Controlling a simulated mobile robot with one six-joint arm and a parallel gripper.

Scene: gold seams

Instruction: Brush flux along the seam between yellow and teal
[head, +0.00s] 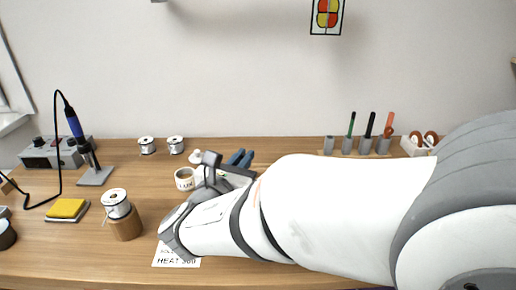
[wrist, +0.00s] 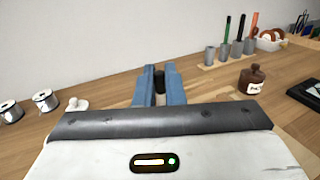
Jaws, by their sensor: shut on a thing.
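My gripper (head: 240,158) is over the middle of the bench, its blue fingers pointing toward the back wall. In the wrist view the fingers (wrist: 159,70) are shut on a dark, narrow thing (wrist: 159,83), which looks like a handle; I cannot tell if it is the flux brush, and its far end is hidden. A white flux pot (head: 185,178) with a partly hidden label stands just left of my gripper. The yellow and teal pieces and their seam do not show in either view; my arm hides much of the bench's right side.
A solder spool on a wooden stand (head: 126,222), a yellow sponge (head: 67,209) and a soldering iron in its stand (head: 78,140) are at left. Two spools (wrist: 28,106) stand at the back. A brown bottle (wrist: 252,79) and pen cups (wrist: 229,50) are at right.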

